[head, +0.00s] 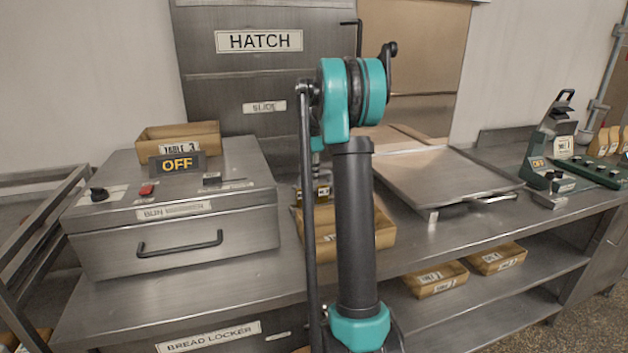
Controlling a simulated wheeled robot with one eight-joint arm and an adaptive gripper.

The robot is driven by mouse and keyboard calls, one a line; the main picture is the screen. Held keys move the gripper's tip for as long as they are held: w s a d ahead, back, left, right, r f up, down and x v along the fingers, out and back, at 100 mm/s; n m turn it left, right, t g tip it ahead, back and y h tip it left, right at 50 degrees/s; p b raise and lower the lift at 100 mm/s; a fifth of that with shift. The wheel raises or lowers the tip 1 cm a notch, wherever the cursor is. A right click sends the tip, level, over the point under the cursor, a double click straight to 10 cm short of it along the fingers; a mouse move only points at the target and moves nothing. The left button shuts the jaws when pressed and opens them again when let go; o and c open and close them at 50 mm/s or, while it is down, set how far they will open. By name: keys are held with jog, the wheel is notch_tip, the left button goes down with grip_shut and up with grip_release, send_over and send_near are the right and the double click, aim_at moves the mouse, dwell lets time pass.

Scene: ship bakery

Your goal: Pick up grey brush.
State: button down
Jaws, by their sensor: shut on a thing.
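My gripper (312,192) is small in the head view and mostly hidden by my own upright arm. It points down just above the left part of a tan open crate (320,243) at the middle of the counter. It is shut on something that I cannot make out. I cannot pick out a grey brush for certain. The crate's middle is hidden behind my arm, and its label is only partly readable.
A steel bun machine (180,240) with an OFF sign stands left, a TABLE 3 crate (205,133) on its top. A flat metal tray (445,180) lies right of my arm. A green device (555,140) stands far right. Two crates (437,278) (497,258) sit on the lower shelf.

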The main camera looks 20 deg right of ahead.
notch_tip(320, 180, up, 20)
dwell(0.5)
